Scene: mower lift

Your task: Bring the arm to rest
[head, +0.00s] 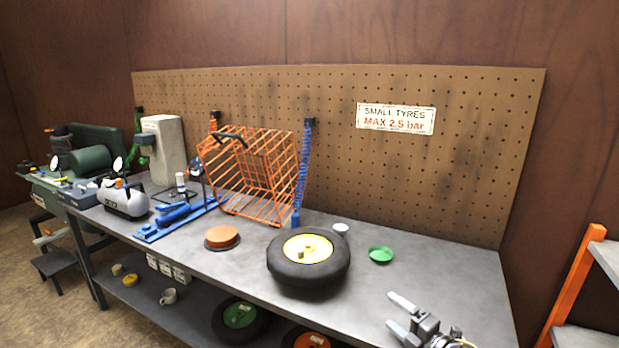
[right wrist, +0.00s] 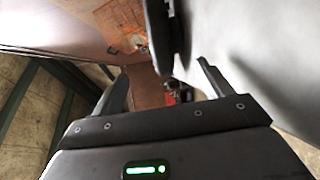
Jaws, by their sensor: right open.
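My right gripper (head: 393,310) is at the lower right of the head view, over the front right part of the grey workbench (head: 450,265). Its two fingers are apart, point left, and hold nothing. In the right wrist view the same gripper (right wrist: 162,78) shows its two fingers spread with a gap between them. A black tyre with a yellow hub (head: 308,249) lies flat on the bench, to the left of the gripper and apart from it. My left gripper is not in view.
An orange-framed shelf (head: 575,275) is at right. The bench's right end is clear.

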